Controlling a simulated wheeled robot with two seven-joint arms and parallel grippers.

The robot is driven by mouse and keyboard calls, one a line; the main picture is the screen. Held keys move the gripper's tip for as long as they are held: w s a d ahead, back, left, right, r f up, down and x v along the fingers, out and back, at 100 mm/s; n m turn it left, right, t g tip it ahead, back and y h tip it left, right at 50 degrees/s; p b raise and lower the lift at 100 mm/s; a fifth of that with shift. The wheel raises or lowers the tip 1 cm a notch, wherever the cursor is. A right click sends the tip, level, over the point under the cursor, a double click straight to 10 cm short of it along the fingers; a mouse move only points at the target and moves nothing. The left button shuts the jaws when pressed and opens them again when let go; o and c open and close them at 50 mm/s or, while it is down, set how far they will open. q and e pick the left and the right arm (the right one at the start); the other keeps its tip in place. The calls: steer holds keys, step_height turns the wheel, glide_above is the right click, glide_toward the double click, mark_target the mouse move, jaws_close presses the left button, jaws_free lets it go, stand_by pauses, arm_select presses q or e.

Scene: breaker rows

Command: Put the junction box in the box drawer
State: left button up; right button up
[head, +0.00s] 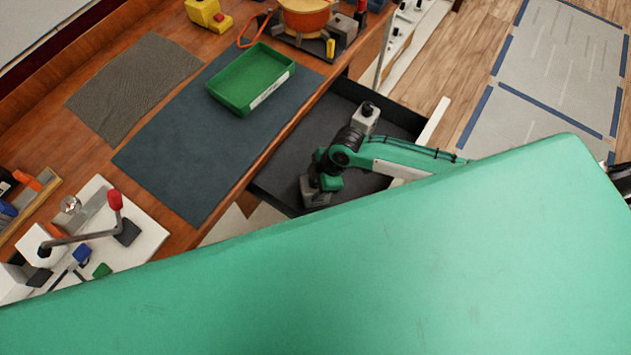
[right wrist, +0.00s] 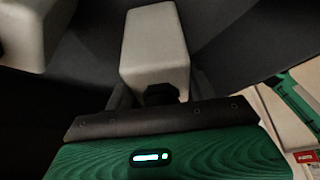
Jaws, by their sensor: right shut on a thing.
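The box drawer (head: 290,185) is pulled out from under the workbench, with a dark grey floor. My right gripper (head: 322,184) points down inside the drawer's outline, near its lower end in the head view. It is shut on a pale grey junction box (head: 313,194). In the right wrist view the box (right wrist: 155,48) sits between the fingers, gripped at its black fitting. I cannot tell whether it touches the drawer floor. A second pale grey box (head: 364,120) with a black fitting stands at the drawer's far end. My left gripper is not in view.
On the bench lie a blue-grey mat (head: 185,155) with a green tray (head: 240,92) and a darker mat (head: 140,80). A white board with a red-handled lever (head: 115,200) is at left. My own green body covers the lower picture.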

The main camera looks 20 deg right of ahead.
steer(key=o, duration=1.3)
steer(key=shift+f, duration=0.1)
steer(key=b+v, duration=0.1)
steer(key=v, duration=1.1)
steer(key=shift+a+r, duration=0.1)
steer(key=shift+r, duration=0.15)
